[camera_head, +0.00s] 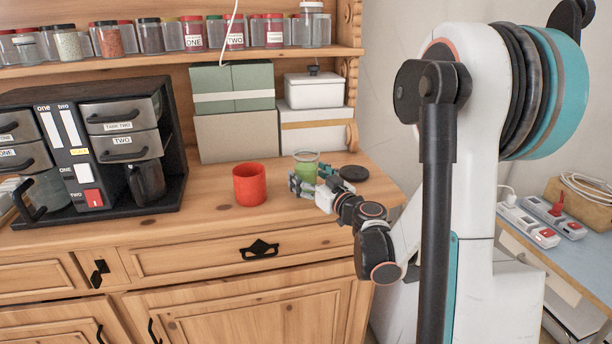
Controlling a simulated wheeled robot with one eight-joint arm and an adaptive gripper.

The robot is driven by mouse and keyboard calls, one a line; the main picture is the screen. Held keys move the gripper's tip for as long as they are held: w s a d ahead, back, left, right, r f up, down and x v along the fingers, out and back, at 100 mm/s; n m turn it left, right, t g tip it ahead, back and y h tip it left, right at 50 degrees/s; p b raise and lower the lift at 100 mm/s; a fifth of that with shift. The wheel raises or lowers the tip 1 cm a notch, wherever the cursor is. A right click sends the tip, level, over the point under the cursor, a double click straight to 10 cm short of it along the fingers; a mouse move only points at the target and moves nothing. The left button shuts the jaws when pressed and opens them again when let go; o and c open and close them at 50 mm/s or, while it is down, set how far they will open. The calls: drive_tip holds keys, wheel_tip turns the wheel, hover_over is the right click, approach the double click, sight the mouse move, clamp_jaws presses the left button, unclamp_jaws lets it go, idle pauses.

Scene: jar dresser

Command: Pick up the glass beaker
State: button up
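A glass beaker (306,161), clear with a green tint, stands upright on the dresser top, right of the red cup. My gripper (303,183) is at the beaker, just in front of its lower part and hiding its base. Its fingers are small in the picture. I cannot tell whether they touch the beaker or how far apart they are.
Green boxes (233,88) and a white box (314,91) stand behind. A shelf with jars (150,36) runs above.

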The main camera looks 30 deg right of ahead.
drive_tip(key=c, duration=1.1)
wheel_tip(320, 180, up, 20)
drive_tip(key=p, duration=0.7)
